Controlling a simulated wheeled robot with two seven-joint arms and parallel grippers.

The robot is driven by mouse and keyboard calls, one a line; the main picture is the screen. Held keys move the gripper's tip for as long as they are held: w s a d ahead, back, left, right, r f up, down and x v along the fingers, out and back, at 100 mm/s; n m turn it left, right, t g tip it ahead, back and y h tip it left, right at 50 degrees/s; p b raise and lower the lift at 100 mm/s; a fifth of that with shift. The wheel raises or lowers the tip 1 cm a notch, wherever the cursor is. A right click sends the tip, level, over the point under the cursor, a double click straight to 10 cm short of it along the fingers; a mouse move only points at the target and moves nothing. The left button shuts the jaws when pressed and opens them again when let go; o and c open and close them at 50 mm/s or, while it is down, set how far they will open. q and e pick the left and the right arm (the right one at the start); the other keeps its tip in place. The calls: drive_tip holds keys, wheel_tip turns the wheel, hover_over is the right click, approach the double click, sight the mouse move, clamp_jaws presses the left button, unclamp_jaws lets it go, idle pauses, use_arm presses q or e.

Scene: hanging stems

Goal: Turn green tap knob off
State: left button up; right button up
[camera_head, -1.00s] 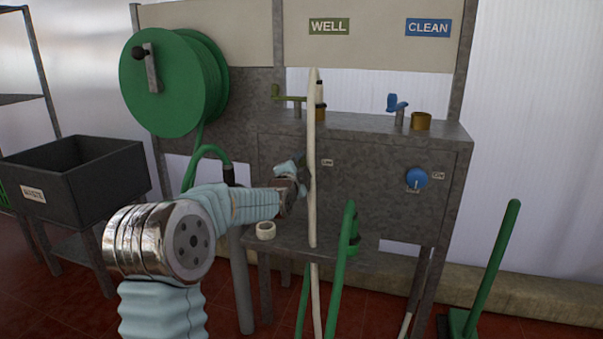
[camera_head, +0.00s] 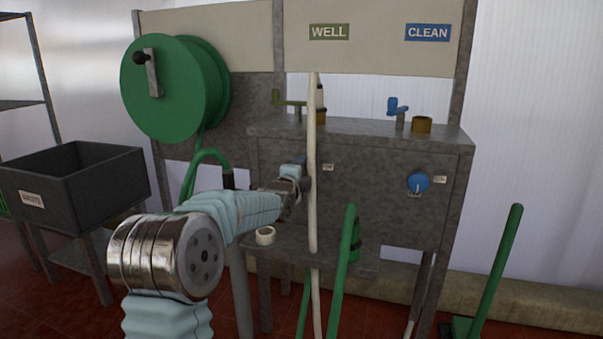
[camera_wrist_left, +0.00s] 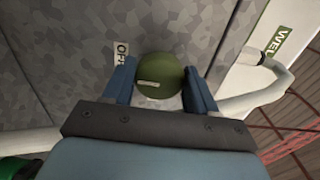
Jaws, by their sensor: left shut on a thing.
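The green tap knob (camera_wrist_left: 165,72) is round and dark green with a pale mark on its face. It sits on the grey panel, and in the left wrist view its mark lies roughly across the picture. A white label (camera_wrist_left: 121,52), partly covered and seeming to read "OFF", is beside it. My left gripper (camera_wrist_left: 160,88) has its two blue fingers on either side of the knob, shut on it. In the head view my left gripper (camera_head: 304,180) is at the panel behind the pale upright pole, and the knob is hidden there.
A pale pole (camera_head: 313,150) stands in front of the panel near my gripper. A blue knob (camera_head: 418,182) is further right on the grey cabinet (camera_head: 375,165). A green hose reel (camera_head: 165,90) and a dark waste bin (camera_head: 75,185) are at the left.

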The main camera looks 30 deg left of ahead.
use_arm(q)
drive_tip(key=shift+f, duration=0.1)
drive_tip(key=o, duration=1)
drive_tip(key=v, duration=1.3)
drive_tip(key=shift+s+p, duration=0.4)
